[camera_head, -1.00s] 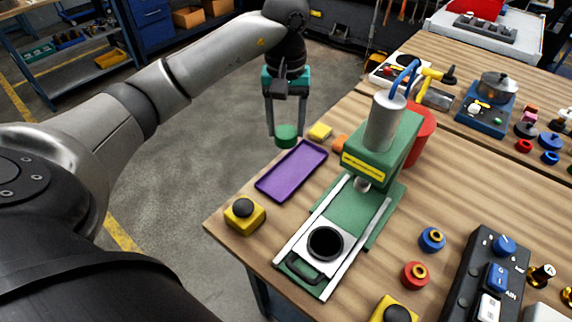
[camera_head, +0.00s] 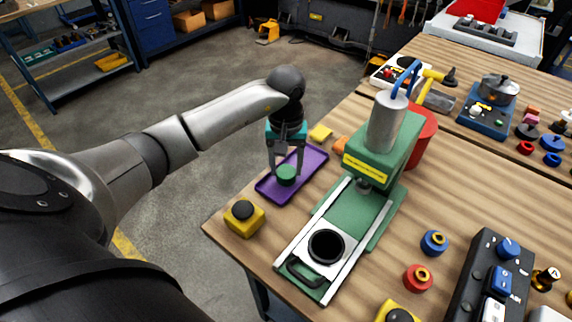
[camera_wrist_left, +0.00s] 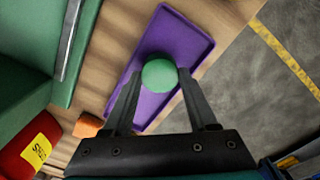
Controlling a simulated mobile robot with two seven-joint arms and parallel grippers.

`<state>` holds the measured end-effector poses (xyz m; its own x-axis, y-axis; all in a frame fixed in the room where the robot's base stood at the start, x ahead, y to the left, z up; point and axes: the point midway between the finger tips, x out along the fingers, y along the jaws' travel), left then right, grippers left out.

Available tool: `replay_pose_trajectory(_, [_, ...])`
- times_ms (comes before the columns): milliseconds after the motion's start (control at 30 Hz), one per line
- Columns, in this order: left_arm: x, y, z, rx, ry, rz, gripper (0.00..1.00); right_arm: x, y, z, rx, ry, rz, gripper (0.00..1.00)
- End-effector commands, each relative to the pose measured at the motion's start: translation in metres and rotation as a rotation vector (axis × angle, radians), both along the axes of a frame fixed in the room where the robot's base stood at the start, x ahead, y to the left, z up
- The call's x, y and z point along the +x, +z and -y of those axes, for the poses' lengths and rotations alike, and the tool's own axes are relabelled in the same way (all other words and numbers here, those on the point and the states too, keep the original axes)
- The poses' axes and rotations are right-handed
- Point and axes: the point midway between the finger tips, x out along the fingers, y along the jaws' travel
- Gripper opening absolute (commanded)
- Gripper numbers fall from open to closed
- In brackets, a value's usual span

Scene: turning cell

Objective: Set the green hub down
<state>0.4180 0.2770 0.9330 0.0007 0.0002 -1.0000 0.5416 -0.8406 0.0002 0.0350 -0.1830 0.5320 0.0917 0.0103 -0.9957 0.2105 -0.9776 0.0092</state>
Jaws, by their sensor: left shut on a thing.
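The green hub (camera_head: 287,175) is a short green cylinder held between the fingertips of my left gripper (camera_head: 286,172). The gripper is shut on it. The hub appears over the purple tray (camera_head: 314,160), near the tray's middle; I cannot tell whether it touches the tray floor. In the left wrist view the hub (camera_wrist_left: 159,74) sits between the two dark fingers, with the purple tray (camera_wrist_left: 188,36) behind it. My right gripper is not in view.
A green press (camera_head: 385,158) stands right of the tray. A yellow button box (camera_head: 244,218) is at the near table edge. Yellow (camera_head: 320,132) and orange (camera_head: 340,144) blocks lie beyond the tray. Blue (camera_head: 433,242) and red (camera_head: 418,278) hubs stand further right.

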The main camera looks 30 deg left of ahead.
Motion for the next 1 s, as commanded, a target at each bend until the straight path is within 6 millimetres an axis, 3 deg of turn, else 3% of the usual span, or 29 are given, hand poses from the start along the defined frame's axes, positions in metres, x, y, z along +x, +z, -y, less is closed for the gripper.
replay_pose_trajectory(167, [0.0,-0.004,-0.001,0.002,0.0,0.001,0.0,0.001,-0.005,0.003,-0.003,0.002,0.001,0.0])
replay_pose_trajectory(200, [0.0,-0.003,0.0,0.001,0.0,0.0,0.63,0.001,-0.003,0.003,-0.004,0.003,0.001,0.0])
replay_pose_trajectory(433, [0.0,-0.003,0.0,0.001,0.0,-0.001,0.88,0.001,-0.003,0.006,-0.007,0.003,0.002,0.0])
replay_pose_trajectory(800, [0.0,0.003,0.0,-0.001,0.0,-0.001,0.88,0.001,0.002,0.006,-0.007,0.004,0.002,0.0])
replay_pose_trajectory(1000, [0.002,0.042,-0.001,0.003,-0.001,0.006,0.88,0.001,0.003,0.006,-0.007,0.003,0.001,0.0])
